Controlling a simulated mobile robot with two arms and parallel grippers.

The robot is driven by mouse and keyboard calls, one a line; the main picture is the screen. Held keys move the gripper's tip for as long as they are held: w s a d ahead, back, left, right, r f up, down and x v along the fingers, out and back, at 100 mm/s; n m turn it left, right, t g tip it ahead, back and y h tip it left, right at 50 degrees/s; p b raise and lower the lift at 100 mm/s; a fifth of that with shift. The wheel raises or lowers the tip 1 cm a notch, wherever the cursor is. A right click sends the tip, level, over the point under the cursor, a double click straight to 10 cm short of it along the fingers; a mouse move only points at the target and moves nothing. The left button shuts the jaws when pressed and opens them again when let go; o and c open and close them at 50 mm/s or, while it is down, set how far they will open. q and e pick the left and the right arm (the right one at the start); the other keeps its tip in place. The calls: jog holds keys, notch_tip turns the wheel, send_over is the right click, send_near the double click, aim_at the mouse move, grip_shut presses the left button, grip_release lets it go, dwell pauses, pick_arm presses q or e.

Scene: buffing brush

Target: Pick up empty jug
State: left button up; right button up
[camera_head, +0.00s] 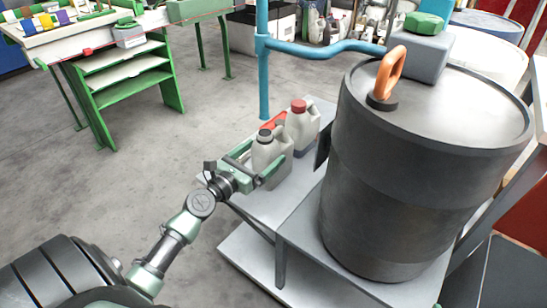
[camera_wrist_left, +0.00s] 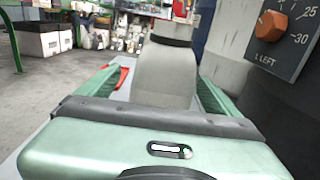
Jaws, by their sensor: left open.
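A grey-white jug with a dark cap (camera_head: 272,152) stands upright on a grey metal shelf (camera_head: 262,205) beside the big dark drum. A second similar jug with a red cap (camera_head: 302,125) stands just behind it. I cannot tell from outside which jug is empty. My left gripper (camera_head: 256,165) is open, with its green fingers on either side of the dark-capped jug. In the left wrist view that jug (camera_wrist_left: 165,72) stands between the two fingers (camera_wrist_left: 160,95), its lower part hidden by the gripper body. My right gripper is not in view.
The large dark drum (camera_head: 415,195) with an orange handle (camera_head: 388,72) stands close right of the jugs. A blue pipe (camera_head: 263,70) rises behind them. A red object (camera_head: 273,121) lies by the jugs. An orange dial (camera_wrist_left: 272,25) is at right. Open floor lies left.

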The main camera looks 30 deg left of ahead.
pick_arm(q)
jog(key=w, duration=0.4)
jog(key=shift+w+d+f, duration=0.15)
jog(key=shift+w+d, duration=0.2)
jog(key=shift+w, duration=0.05)
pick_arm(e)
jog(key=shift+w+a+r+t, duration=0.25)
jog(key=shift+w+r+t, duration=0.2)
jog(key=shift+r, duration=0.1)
pick_arm(q)
jog(key=c, duration=1.5)
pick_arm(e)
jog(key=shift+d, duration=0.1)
